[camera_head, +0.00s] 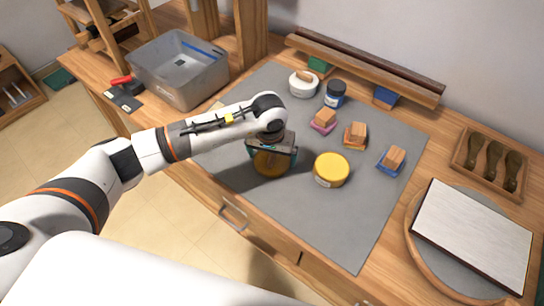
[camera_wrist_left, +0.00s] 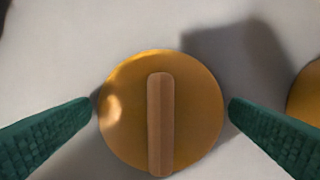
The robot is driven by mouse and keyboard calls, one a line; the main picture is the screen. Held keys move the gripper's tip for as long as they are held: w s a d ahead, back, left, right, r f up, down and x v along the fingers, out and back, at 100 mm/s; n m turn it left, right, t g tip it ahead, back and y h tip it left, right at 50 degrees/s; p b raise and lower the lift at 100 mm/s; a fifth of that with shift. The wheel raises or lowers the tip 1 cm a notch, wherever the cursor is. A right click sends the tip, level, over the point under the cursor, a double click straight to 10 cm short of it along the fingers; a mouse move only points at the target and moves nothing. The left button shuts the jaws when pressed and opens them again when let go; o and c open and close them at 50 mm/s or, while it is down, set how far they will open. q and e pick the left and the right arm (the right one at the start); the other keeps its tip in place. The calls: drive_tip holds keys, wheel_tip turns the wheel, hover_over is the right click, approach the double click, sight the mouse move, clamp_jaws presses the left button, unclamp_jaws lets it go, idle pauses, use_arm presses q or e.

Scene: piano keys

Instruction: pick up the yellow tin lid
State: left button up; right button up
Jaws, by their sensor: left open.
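A round yellow lid (camera_wrist_left: 198,120) with a wooden bar handle (camera_wrist_left: 160,125) across its top lies on the grey mat below my left gripper. In the head view the yellow lid (camera_head: 270,165) is partly hidden by the gripper. My left gripper (camera_head: 271,153) is open above it. In the left wrist view its two green fingers (camera_wrist_left: 161,103) stand on either side of the lid, close to its left and right edges; I cannot tell whether they touch it. A yellow-topped tin (camera_head: 331,168) stands on the mat to the right, and its edge shows in the left wrist view (camera_wrist_left: 307,95). My right gripper is not in view.
Wooden-topped blocks (camera_head: 354,135), a dark blue jar (camera_head: 335,94) and a white round pot (camera_head: 303,84) stand behind on the mat (camera_head: 270,215). A grey bin (camera_head: 180,75) stands at the back left. A white board (camera_head: 475,237) lies at the right. The mat's front part is clear.

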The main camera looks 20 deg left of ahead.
use_arm(q)
drive_tip(key=c, duration=0.7)
drive_tip(key=shift+r, duration=0.1)
